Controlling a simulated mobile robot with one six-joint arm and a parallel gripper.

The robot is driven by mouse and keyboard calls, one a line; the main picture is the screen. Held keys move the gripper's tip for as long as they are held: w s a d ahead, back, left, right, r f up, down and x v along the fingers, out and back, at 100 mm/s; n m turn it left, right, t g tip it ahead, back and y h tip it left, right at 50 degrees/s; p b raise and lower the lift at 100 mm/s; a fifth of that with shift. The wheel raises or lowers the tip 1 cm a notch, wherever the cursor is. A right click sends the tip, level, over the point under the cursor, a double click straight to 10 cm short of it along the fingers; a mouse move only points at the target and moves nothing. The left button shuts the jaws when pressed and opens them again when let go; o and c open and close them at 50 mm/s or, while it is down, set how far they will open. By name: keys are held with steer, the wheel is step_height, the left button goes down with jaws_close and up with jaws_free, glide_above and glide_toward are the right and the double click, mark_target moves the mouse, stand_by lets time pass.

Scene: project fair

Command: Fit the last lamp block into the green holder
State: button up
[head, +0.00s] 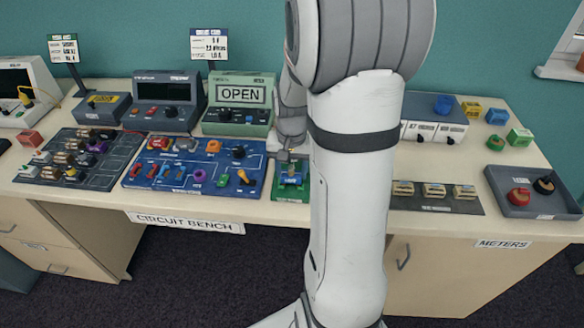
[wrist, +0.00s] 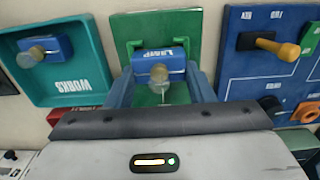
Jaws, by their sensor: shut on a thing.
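The blue lamp block (wrist: 152,55) has white LAMP lettering and a round bulb on top. My gripper (wrist: 160,72) is shut on it, with one finger on each side. The green holder (wrist: 158,24) lies directly under the block, showing behind it and between the fingers. In the head view the holder (head: 281,194) is on the bench front, with the blue block (head: 292,179) over it and my gripper (head: 291,158) above. I cannot tell whether the block touches the holder or sits in it. My arm hides part of the bench right of it.
In the wrist view a teal WORKS tray (wrist: 75,97) beside the holder contains another blue block with a bulb (wrist: 46,47). A blue circuit board (head: 130,180) full of parts lies close left of the holder. A green box with an OPEN sign (head: 240,94) stands behind.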

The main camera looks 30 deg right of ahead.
steer(key=shift+f, duration=0.3)
steer(key=o, duration=1.5)
steer(key=shift+o, duration=0.2)
steer(key=shift+r, duration=0.1)
steer(key=shift+r+p, duration=2.8)
steer(key=shift+r, duration=1.15)
